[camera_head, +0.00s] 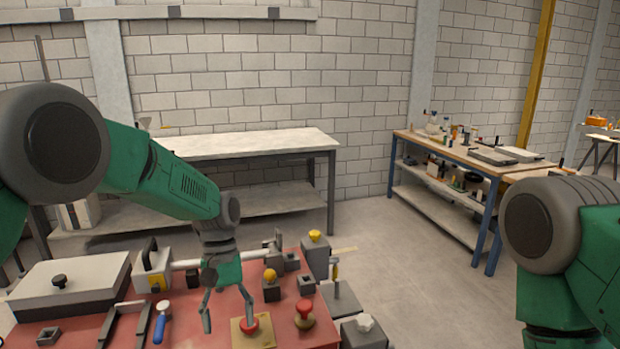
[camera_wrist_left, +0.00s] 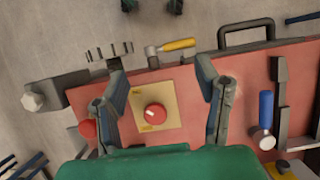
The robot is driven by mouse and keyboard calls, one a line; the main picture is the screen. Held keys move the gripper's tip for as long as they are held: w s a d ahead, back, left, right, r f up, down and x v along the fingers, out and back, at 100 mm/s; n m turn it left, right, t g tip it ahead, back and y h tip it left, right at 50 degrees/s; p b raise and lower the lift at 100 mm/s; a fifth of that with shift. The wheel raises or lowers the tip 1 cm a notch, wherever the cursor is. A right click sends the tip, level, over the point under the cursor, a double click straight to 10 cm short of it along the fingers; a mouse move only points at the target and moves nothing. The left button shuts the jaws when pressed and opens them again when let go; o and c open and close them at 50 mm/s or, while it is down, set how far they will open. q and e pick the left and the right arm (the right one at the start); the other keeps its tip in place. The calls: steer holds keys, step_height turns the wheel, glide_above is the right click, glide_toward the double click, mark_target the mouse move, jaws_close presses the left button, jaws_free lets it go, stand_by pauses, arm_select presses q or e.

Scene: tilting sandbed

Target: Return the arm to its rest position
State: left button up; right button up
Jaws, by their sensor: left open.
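My left gripper (camera_head: 228,314) hangs fingers down over the front part of the red-topped bench (camera_head: 185,318). Its two fingers are spread with nothing between them. In the left wrist view the open fingers (camera_wrist_left: 160,75) frame a red dial (camera_wrist_left: 155,113) on a square tan plate (camera_wrist_left: 171,88). In the head view the dial (camera_head: 249,324) is close to the right finger; I cannot tell the exact height of the fingertips above it. My right arm shows at the right edge, and its gripper is out of the picture.
Near the gripper stand a red mushroom knob (camera_head: 304,310), a yellow ball knob (camera_head: 270,276), a blue-handled tool (camera_head: 161,320) and a grey lidded box (camera_head: 68,284). A white star knob (camera_head: 365,322) sits right.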

arm_select(q)
steer(key=shift+t, duration=0.4)
steer(key=s+f, duration=0.1)
steer(key=f, duration=0.2)
steer(key=s+a+f+b, duration=0.1)
steer(key=s+f, duration=0.1)
steer(key=f, duration=0.2)
steer(key=s+a+f+b, duration=0.1)
steer(key=f, duration=0.3)
steer(key=shift+s+a+f, duration=0.15)
steer(key=shift+s, duration=0.1)
steer(key=s+a+f+m+t+b, duration=0.1)
steer(key=s+a+f+b, duration=0.3)
steer(key=s+f, duration=0.8)
steer(key=s+a+f+m+t+b, duration=0.1)
steer(key=s+a+f+b, duration=0.1)
steer(key=s, duration=0.6)
steer(key=s+a+f+m+t+y+b, duration=0.1)
steer(key=s+a+f, duration=0.3)
steer(key=s, duration=0.5)
steer(key=shift+s+a+f+m+t+b, duration=0.25)
steer(key=shift+t+b, duration=0.25)
steer(key=shift+b, duration=0.35)
arm_select(e)
step_height(320, 180, down, 11)
steer(key=shift+s+r, duration=0.2)
